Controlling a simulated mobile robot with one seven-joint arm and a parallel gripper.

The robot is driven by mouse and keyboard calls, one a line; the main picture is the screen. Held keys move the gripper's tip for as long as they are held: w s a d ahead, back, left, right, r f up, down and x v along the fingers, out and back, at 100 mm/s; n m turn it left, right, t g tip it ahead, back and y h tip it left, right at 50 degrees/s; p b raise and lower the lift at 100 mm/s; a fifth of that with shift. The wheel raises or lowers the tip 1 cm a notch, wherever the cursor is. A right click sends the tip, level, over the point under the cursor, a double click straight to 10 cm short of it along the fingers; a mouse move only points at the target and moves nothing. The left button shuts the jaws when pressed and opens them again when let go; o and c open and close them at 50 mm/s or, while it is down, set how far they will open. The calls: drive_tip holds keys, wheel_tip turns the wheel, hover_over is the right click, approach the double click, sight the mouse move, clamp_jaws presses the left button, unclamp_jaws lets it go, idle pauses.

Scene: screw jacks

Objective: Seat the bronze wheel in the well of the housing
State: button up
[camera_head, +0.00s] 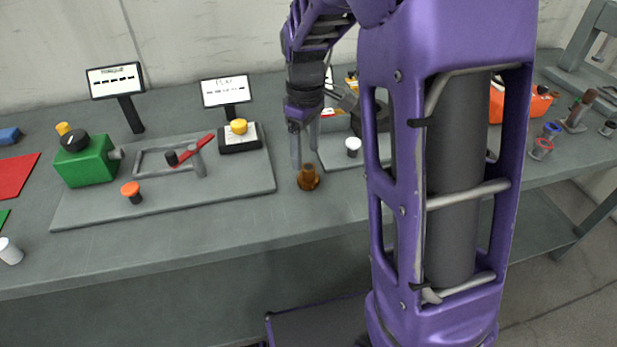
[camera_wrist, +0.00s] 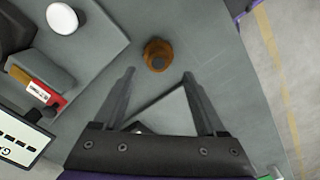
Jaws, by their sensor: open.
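The bronze wheel (camera_head: 308,180) stands upright on the bench near its front edge, a round piece with a narrower hub on top. In the wrist view the bronze wheel (camera_wrist: 158,55) lies just beyond the fingertips, centred between their lines. My gripper (camera_head: 304,150) is open and empty, pointing down above and slightly behind the wheel. The fingers of my gripper (camera_wrist: 159,74) are spread apart in the wrist view. A dark block (camera_head: 378,116), partly hidden behind my arm, may be the housing; its well is not visible.
A grey plate (camera_head: 235,184) with a green box (camera_head: 86,161) and a red lever (camera_head: 195,149) lies left of the wheel. A white-topped knob (camera_head: 353,146) stands on another plate to the right. Small display signs (camera_head: 115,80) stand behind. The bench front by the wheel is clear.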

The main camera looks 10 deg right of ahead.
sight(308, 167)
drive_tip(key=f, duration=0.5)
drive_tip(key=shift+d+b, duration=0.3)
drive_tip(key=shift+b, duration=0.05)
clamp_jaws()
